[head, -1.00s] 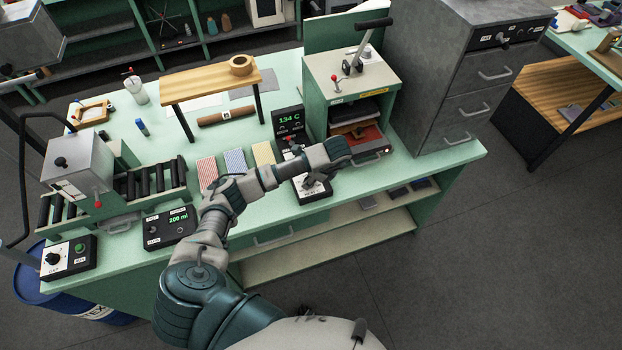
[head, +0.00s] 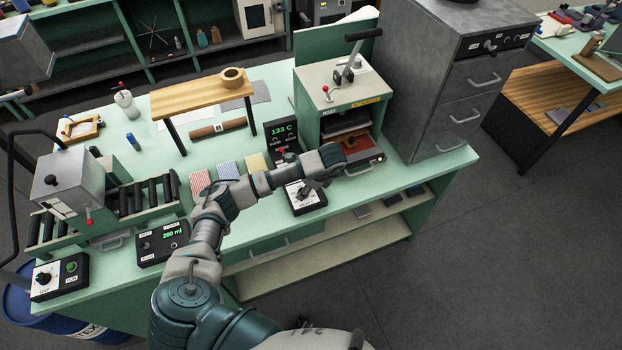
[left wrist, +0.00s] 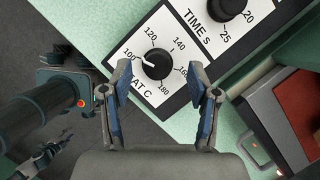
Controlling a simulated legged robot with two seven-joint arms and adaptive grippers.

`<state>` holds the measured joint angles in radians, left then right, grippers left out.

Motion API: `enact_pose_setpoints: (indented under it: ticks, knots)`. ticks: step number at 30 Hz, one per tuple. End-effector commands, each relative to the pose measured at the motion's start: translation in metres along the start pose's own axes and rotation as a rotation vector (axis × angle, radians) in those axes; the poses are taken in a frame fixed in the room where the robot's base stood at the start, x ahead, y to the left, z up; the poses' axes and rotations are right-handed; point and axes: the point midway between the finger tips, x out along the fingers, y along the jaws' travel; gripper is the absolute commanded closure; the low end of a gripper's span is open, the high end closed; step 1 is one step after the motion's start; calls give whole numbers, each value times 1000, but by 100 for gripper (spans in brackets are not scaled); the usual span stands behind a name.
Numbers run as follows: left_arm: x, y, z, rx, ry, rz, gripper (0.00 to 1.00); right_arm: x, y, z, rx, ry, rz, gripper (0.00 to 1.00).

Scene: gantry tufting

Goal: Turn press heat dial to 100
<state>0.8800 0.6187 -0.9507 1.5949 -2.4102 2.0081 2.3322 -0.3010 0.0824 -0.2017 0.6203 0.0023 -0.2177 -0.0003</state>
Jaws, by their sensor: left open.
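The press heat dial (left wrist: 157,66) is a black knob with a white mark, on a white plate with a scale from 100 to 180. The mark appears to point left, near the 100 label. My left gripper (left wrist: 162,84) is open, one finger on each side of the dial in the left wrist view, holding nothing. Contact with the knob is not clear. In the head view, my left gripper (head: 304,190) is over the control box (head: 313,204), largely hiding the dial. The display (head: 283,131) reads 133 C. My right gripper cannot be made out clearly.
A second dial, TIME S (left wrist: 232,6), sits beside the heat dial. The press (head: 345,100) with its lever stands behind, and a grey drawer cabinet (head: 440,90) stands to its right. Cloth swatches (head: 228,170) lie left of the box.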

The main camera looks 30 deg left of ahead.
Motion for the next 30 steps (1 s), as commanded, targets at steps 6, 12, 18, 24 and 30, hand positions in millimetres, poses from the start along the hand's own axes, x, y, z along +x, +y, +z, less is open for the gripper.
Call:
enact_pose_setpoints:
  ticks: [6,12,18,24,30]
  knots:
    - [-44,-2,4,-4,-3,-5,39,0,-1,0,0,0,0,60]
    - [-81,-3,4,-6,-2,-2,39,0,-1,0,1,0,0,60]
    - [-99,-2,4,-5,-1,2,39,0,-1,0,1,0,-1,60]
    - [-102,-2,4,-5,-2,3,39,0,-1,0,1,0,-1,60]
    - [-101,-1,4,10,4,6,40,0,-1,0,1,-1,-1,60]
